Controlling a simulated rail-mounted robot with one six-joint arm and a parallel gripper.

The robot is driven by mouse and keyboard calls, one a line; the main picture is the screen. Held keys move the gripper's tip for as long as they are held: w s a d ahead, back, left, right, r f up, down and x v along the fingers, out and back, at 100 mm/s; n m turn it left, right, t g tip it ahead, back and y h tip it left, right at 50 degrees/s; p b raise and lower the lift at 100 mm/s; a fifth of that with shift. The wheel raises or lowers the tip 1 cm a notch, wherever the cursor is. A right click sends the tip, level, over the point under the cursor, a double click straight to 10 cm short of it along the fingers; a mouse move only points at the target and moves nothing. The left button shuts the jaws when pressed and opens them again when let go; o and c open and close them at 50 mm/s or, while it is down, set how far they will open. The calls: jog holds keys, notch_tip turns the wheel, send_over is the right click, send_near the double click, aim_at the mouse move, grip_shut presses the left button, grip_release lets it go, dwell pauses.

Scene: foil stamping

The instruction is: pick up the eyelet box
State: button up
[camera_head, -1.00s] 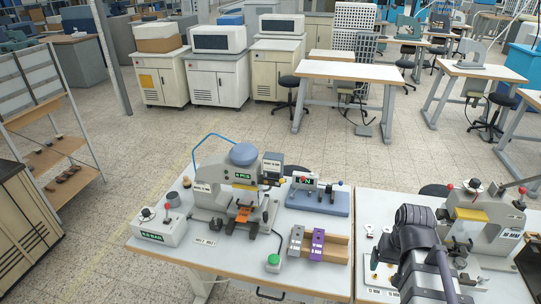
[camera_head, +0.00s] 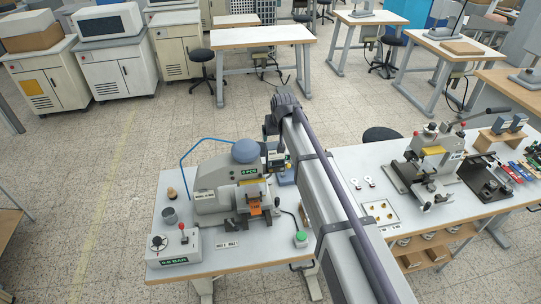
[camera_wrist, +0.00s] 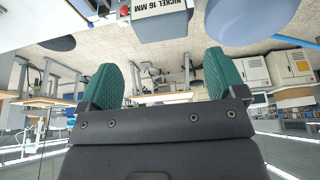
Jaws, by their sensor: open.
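A grey box with a white label reading NICKEL 16 MM (camera_wrist: 160,10) is at the top of the wrist view, cut off by the frame edge. It is the likeliest eyelet box, though I cannot be sure. In the head view a small labelled box (camera_head: 277,158) sits high on the left press, beside its blue-grey dome (camera_head: 245,151). My gripper (camera_wrist: 160,70) is open, with two green pads apart and nothing between them. The box lies beyond the fingertips, apart from them. In the head view my arm hides most of the gripper.
The left press (camera_head: 217,193) fills the left table, with a control box (camera_head: 173,249) in front and a green button (camera_head: 300,239) nearby. The floor behind is largely open.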

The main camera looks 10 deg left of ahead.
aim_at(275, 148)
jog(key=b+x, duration=0.4)
jog(key=x, duration=0.1)
jog(key=shift+a+f, duration=0.15)
jog(key=shift+f, duration=0.15)
jog(key=shift+r, duration=0.1)
jog(key=b+x, duration=0.4)
jog(key=x, duration=0.1)
jog(key=shift+s+b, duration=0.1)
jog(key=shift+b, duration=0.25)
jog(key=shift+f, duration=0.2)
jog(key=shift+r, duration=0.25)
jog(key=c, duration=0.9)
jog(key=shift+o, duration=0.2)
notch_tip(275, 148, up, 13)
jog(key=p, duration=1.3)
